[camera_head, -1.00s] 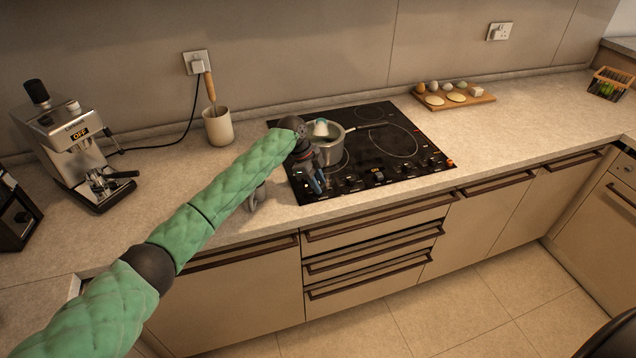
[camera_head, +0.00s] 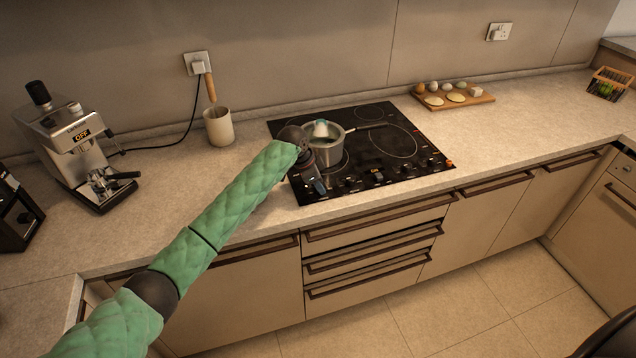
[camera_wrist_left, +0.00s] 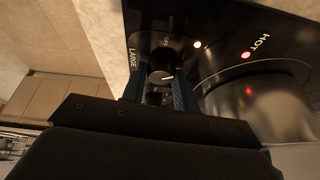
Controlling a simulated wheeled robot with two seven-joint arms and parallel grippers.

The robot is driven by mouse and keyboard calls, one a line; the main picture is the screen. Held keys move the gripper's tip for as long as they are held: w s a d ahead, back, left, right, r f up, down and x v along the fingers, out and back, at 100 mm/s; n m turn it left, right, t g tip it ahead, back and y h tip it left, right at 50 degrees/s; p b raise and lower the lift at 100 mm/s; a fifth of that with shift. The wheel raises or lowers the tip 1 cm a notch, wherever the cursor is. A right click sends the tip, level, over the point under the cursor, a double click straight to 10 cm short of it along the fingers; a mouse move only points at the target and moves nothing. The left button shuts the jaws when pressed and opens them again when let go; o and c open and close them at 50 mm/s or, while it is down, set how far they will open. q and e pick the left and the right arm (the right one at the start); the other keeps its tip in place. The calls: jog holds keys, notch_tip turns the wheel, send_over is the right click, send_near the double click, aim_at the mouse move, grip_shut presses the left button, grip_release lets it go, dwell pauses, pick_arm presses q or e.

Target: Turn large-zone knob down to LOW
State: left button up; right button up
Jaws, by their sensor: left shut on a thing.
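The large-zone knob (camera_wrist_left: 161,64) is black and round with a pale pointer mark, beside the word LARGE on the cooktop (camera_head: 405,172). In the left wrist view it sits between the two fingers of my left gripper (camera_wrist_left: 155,90), which is shut on it. In the head view my left gripper (camera_head: 318,188) is at the cooktop's front left corner and hides the knob. My right gripper is not in view.
A metal pot (camera_head: 328,152) with a pale item inside stands just behind my gripper, near a lit red HOT light (camera_wrist_left: 246,55). A utensil crock (camera_head: 218,128) and coffee machine (camera_head: 75,150) stand left. A food board (camera_head: 478,99) lies behind right.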

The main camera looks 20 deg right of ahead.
pick_arm(q)
jog(key=shift+d+r, duration=0.1)
jog(key=shift+r, duration=0.05)
jog(key=o, duration=1)
jog(key=shift+c, duration=0.2)
jog(key=shift+a+r, duration=0.2)
jog(key=b+v, duration=0.2)
jog(key=v, duration=0.3)
jog(key=shift+r+b, duration=0.15)
jog(key=shift+b, duration=0.25)
jog(key=shift+v, duration=0.95)
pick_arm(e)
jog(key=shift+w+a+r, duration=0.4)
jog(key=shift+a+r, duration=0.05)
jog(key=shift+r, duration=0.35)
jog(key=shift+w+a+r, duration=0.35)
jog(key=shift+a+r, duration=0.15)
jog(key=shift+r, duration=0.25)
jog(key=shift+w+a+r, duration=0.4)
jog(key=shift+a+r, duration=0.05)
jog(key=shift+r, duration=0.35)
